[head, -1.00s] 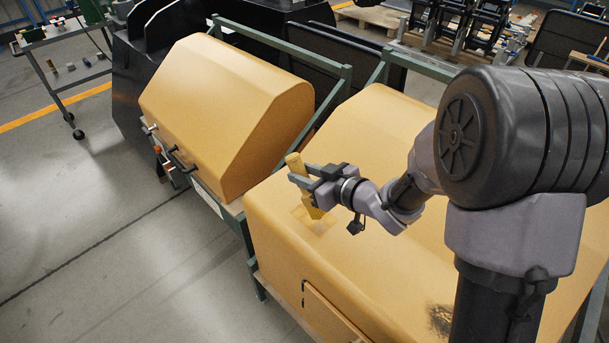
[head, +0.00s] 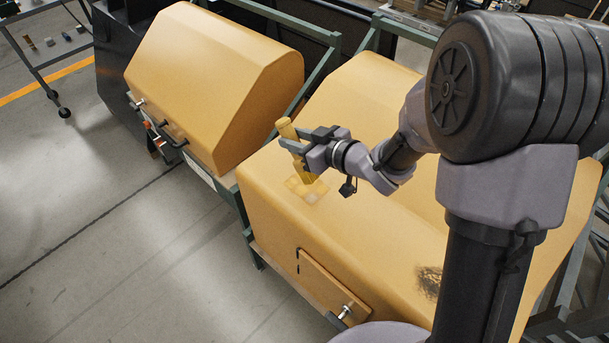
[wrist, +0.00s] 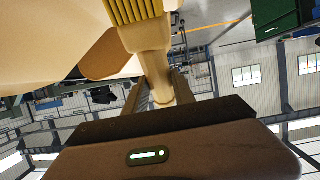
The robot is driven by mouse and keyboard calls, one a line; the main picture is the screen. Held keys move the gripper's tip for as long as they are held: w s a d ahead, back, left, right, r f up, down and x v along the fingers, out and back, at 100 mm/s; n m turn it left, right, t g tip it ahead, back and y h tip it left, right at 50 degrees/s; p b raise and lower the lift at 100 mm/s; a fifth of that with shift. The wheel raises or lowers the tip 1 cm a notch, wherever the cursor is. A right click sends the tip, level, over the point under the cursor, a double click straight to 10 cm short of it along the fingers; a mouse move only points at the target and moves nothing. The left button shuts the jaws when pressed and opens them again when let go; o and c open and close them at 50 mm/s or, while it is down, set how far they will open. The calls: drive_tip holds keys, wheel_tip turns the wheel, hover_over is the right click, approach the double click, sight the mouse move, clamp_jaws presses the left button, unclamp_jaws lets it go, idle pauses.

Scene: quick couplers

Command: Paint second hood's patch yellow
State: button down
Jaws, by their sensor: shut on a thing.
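The nearer yellow hood (head: 350,215) fills the middle of the head view. On its top near the left edge is a patch (head: 311,196) with mixed yellow and paler, pinkish areas. My gripper (head: 290,143) is shut on the handle of a brush (head: 284,128), which stands nearly upright with its bristle end down at the patch. In the wrist view the brush (wrist: 150,45) shows between the two fingers, with yellow bristles at the top of the picture. Whether the bristles touch the hood is hard to tell.
Another yellow hood (head: 215,85) stands to the left on a green frame. A dark scuffed spot (head: 429,282) marks the nearer hood, close to my arm's column. A cart (head: 45,50) with small items stands at the far left. The floor at left is clear.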

drive_tip(key=c, duration=1.6)
unclamp_jaws()
drive_tip(key=shift+c, duration=0.2)
clamp_jaws()
drive_tip(key=f+b, duration=0.2)
drive_tip(key=b, duration=0.1)
drive_tip(key=s+f+b, duration=0.1)
drive_tip(key=f+b, duration=0.1)
drive_tip(key=shift+s+d, duration=0.1)
drive_tip(key=shift+d, duration=0.25)
drive_tip(key=shift+s+d+f+b, duration=0.15)
drive_tip(key=shift+s+f+b, duration=0.2)
drive_tip(key=shift+f+b, duration=0.4)
drive_tip(key=shift+r, duration=0.2)
